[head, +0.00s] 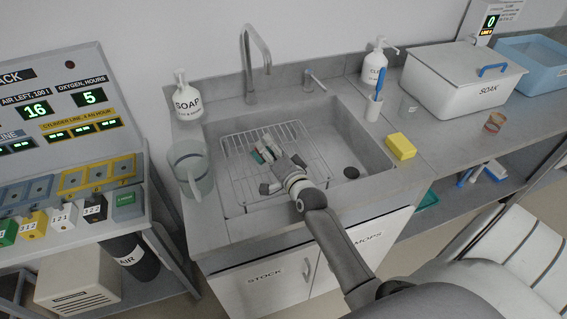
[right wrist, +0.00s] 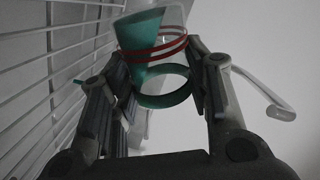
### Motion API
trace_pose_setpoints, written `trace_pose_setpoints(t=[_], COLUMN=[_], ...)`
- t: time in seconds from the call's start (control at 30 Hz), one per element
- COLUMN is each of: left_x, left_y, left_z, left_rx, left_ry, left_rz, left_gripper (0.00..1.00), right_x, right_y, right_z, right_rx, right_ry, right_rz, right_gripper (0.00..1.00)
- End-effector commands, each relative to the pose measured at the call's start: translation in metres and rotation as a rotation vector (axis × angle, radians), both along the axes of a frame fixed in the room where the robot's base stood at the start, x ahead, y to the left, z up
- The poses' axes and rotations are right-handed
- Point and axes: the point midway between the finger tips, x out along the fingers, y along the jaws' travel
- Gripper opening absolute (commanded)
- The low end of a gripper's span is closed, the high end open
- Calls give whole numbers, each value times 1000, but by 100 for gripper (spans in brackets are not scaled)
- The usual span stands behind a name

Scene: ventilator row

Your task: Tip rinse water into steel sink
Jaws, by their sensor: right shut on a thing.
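The steel sink (head: 352,138) is in the middle of the head view, with a white wire rack (head: 233,187) in its left part. My right gripper (head: 268,162) reaches over the rack and is shut on a clear cup. The cup (right wrist: 172,24), with red bands and teal inside, shows between the fingers of my right gripper (right wrist: 163,85) in the right wrist view. A teal ring (right wrist: 166,101) shows at its near end. In the head view the gripper mostly hides the cup; only a teal bit shows. I cannot tell its exact tilt. My left gripper is not in view.
A faucet (head: 250,65) stands behind the sink. A soap bottle (head: 186,100) and clear jug (head: 190,168) stand on its left. A yellow sponge (head: 400,146), a brush holder (head: 373,108) and a SOAK tub (head: 455,85) are on its right. The basin's right part, around the drain, is clear.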

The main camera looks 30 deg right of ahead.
Motion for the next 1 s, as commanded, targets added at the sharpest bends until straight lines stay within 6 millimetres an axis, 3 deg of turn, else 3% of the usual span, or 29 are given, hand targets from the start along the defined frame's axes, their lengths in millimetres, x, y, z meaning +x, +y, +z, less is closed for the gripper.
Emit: trace_pose_setpoints(t=[1.0], left_x=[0], left_y=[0], left_z=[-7], left_rx=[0], left_ry=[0], left_rz=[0], left_gripper=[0], right_x=[0], right_y=[-2], right_z=[0], right_rx=[102], right_ry=[-7], right_rz=[-1], right_gripper=[19])
